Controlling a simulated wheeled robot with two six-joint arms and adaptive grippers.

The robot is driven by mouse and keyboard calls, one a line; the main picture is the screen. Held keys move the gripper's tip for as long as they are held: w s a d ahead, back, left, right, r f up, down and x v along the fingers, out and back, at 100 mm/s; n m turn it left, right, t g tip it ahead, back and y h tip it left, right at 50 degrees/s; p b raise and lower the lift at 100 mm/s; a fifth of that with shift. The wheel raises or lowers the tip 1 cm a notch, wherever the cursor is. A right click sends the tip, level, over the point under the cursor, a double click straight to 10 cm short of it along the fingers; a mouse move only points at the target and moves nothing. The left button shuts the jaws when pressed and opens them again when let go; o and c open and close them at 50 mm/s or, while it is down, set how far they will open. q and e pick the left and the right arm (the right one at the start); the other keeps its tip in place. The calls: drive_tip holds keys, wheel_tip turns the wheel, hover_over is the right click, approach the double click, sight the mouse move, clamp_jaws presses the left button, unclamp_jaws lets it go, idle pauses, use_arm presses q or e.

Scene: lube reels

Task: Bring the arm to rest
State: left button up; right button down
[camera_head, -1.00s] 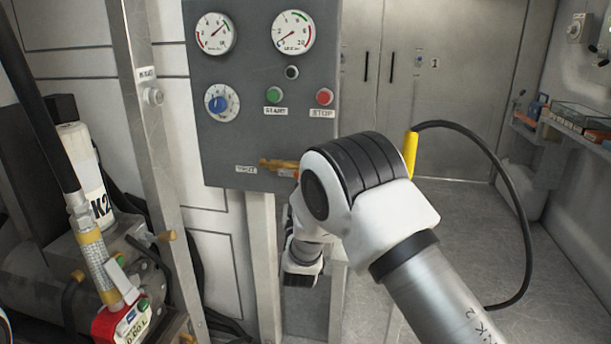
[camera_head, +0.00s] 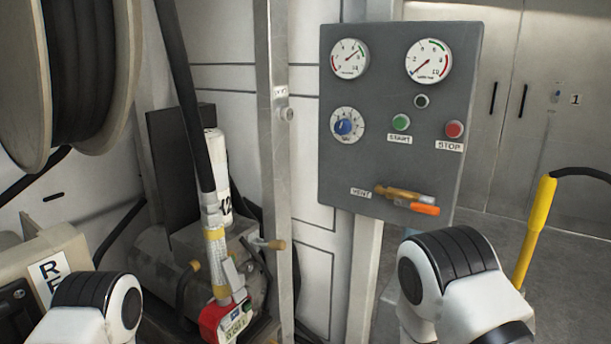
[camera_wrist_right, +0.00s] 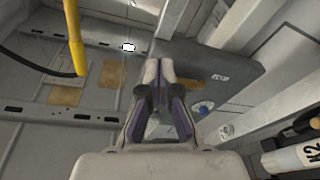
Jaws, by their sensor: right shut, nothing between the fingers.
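My right arm (camera_head: 455,285) shows as a white and black joint at the bottom right of the head view; its gripper is out of that frame. In the right wrist view the right gripper (camera_wrist_right: 158,66) is shut and empty, its two fingers side by side. Behind and right of the fingers is the VENT label (camera_wrist_right: 220,77), with part of the brass valve. My left arm (camera_head: 100,305) shows only as a joint at the bottom left of the head view, and its gripper is not visible.
The grey control panel (camera_head: 390,110) carries gauges, buttons and the brass vent valve with an orange handle (camera_head: 424,209). A hose reel (camera_head: 120,60) hangs at upper left. The red-based nozzle (camera_head: 225,320) hangs below. A yellow handle (camera_head: 537,220) stands right of my right arm.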

drive_tip(key=s+d+f+g+y, duration=0.25)
drive_tip(key=s+f+g, duration=0.3)
drive_tip(key=f, duration=0.65)
drive_tip(key=s+a+f+g+y, duration=0.15)
drive_tip(key=s+f+g, duration=0.25)
drive_tip(key=s+f, duration=0.4)
drive_tip(key=s+a+f+g+y, duration=0.1)
drive_tip(key=s+f+g+y, duration=0.25)
drive_tip(key=s+f, duration=0.45)
drive_tip(key=s+a+r+n+g+y, duration=0.1)
drive_tip(key=s+a+g, duration=0.15)
drive_tip(key=s, duration=0.35)
drive_tip(key=s+a+r+g+y, duration=0.1)
drive_tip(key=s+g, duration=0.2)
drive_tip(key=s, duration=0.4)
wheel_tip(320, 180, up, 19)
drive_tip(key=p, duration=1.9)
drive_tip(key=shift+w+p, duration=0.3)
drive_tip(key=shift+s+a+r+t, duration=0.1)
drive_tip(key=shift+t, duration=0.15)
